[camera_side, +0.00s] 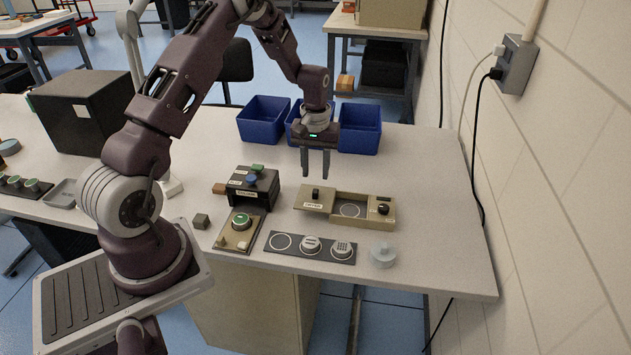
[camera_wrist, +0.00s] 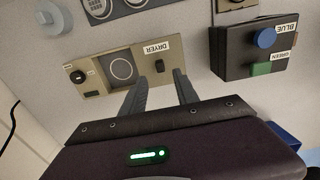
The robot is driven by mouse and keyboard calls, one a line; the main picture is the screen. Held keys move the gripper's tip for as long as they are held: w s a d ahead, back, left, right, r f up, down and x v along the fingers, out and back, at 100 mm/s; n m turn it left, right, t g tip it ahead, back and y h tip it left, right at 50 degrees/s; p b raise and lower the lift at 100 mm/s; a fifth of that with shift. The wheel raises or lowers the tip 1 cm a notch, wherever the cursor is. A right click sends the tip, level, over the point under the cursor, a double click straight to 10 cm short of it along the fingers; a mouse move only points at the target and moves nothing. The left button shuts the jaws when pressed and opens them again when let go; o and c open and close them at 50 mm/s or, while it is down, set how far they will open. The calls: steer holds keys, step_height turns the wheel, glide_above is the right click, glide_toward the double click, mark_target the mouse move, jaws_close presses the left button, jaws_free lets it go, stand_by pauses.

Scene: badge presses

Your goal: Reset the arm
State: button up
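My gripper (camera_side: 315,163) hangs above the table in the side view, pointing down, behind the tan dryer box (camera_side: 384,223). Its two fingers are apart with nothing between them. They also show apart in the wrist view (camera_wrist: 161,98). The dryer (camera_wrist: 97,77) carries a "DRYER" label and a sliding lid with a dark knob, pushed to the left. A round ring shows in its open part, and a dark knob sits at its right end in the side view. The gripper does not appear to touch anything.
A black press box (camera_side: 253,187) with green and blue buttons stands left of the dryer. In front are a tan panel with a green button (camera_side: 242,222), a dark strip with round pieces (camera_side: 288,254) and a grey round piece (camera_side: 382,256). Blue bins (camera_side: 359,137) stand behind; a wall is right.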

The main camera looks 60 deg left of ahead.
steer(key=shift+r, duration=0.45)
steer(key=s+d+r+m+t, duration=0.1)
steer(key=s+d+r+m, duration=0.2)
steer(key=r, duration=0.4)
steer(key=s+d+r+t, duration=0.1)
steer(key=s+d+r, duration=0.2)
steer(key=d+r, duration=0.35)
steer(key=s+d+r+m+t, duration=0.1)
steer(key=s+d+r+m, duration=0.15)
steer(key=r, duration=0.55)
steer(key=s+d+r+m+t, duration=0.1)
steer(key=s+d, duration=0.3)
steer(key=s, duration=0.5)
steer(key=s+d+r+m+t, duration=0.1)
steer(key=s+d+r+m, duration=0.1)
steer(key=s, duration=0.7)
steer(key=shift+d+r+t, duration=0.3)
steer(key=shift+d+r, duration=0.25)
steer(key=shift+d, duration=0.3)
